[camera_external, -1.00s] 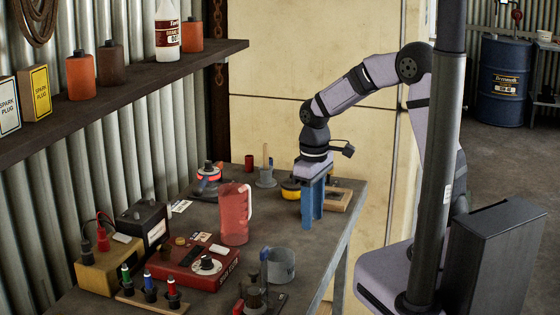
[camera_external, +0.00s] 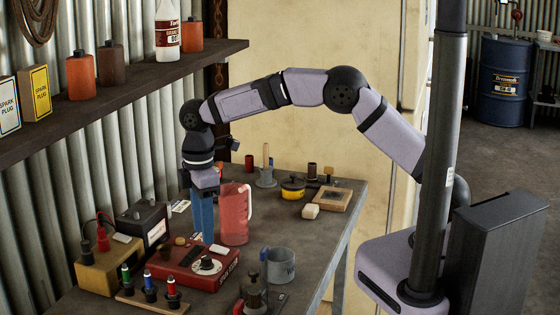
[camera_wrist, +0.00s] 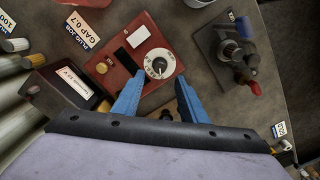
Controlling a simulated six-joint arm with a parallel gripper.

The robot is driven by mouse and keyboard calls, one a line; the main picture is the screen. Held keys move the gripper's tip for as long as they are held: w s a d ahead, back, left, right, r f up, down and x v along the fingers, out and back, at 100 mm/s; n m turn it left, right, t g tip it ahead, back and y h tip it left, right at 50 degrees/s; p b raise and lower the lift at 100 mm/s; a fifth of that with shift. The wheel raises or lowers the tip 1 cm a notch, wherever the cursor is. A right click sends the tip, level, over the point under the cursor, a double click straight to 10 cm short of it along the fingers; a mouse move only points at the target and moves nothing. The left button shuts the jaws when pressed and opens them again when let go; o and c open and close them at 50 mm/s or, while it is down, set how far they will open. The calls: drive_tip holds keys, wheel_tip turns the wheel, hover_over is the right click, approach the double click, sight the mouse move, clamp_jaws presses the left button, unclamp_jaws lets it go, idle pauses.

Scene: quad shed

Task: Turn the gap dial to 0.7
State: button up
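The gap dial (camera_external: 206,263) is a white disc with a dark knob on top of a red box (camera_external: 181,268). In the wrist view the dial (camera_wrist: 160,64) lies just beyond my fingertips, and the red box (camera_wrist: 120,68) is around it. My gripper (camera_external: 203,238) points down above the back part of the red box, near the dial. In the wrist view its two blue fingers (camera_wrist: 158,84) are spread apart with nothing between them. The dial's markings are too small to read. A card (camera_wrist: 83,33) reading "GAP 0.7" lies beside the box.
A red jug (camera_external: 235,215) stands close behind the box, right of my fingers. A grey mug (camera_external: 280,265) and a dark stand (camera_external: 253,290) are to the right. A tester with cables (camera_external: 110,265) and a plug rack (camera_external: 150,293) are left. A shelf (camera_external: 110,105) hangs above left.

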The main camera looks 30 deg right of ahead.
sight(206, 256)
drive_tip(key=shift+f+p, duration=1.15)
drive_tip(key=shift+f, duration=2.35)
clamp_jaws()
